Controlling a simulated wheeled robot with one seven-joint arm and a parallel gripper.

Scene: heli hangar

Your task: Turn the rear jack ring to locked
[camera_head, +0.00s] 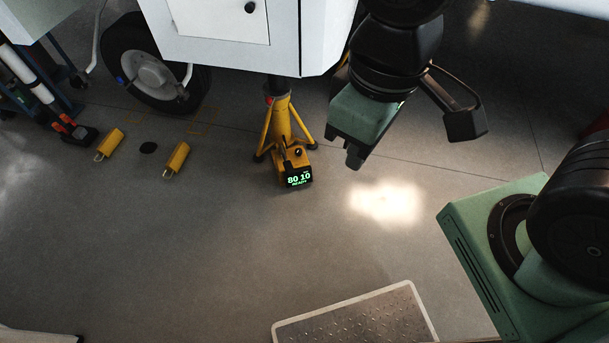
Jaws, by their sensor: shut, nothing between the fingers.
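A yellow tripod jack (281,125) stands on the floor under the white aircraft body, left of my gripper. A dark collar (277,86) with a small red mark sits at the top of the jack; it may be the jack ring, but it is too small for me to read its setting. A box with a lit display (299,180) at the jack's foot reads "80 10" and "READY". My gripper (354,160) is shut and empty. It points down, to the right of the jack and apart from it.
The white fuselage (240,45) overhangs the jack. A wheel (150,70) and two yellow blocks (109,144) (176,160) are at left. A cart (40,85) stands at far left. A metal step (355,318) lies at the bottom. Floor in front of the jack is clear.

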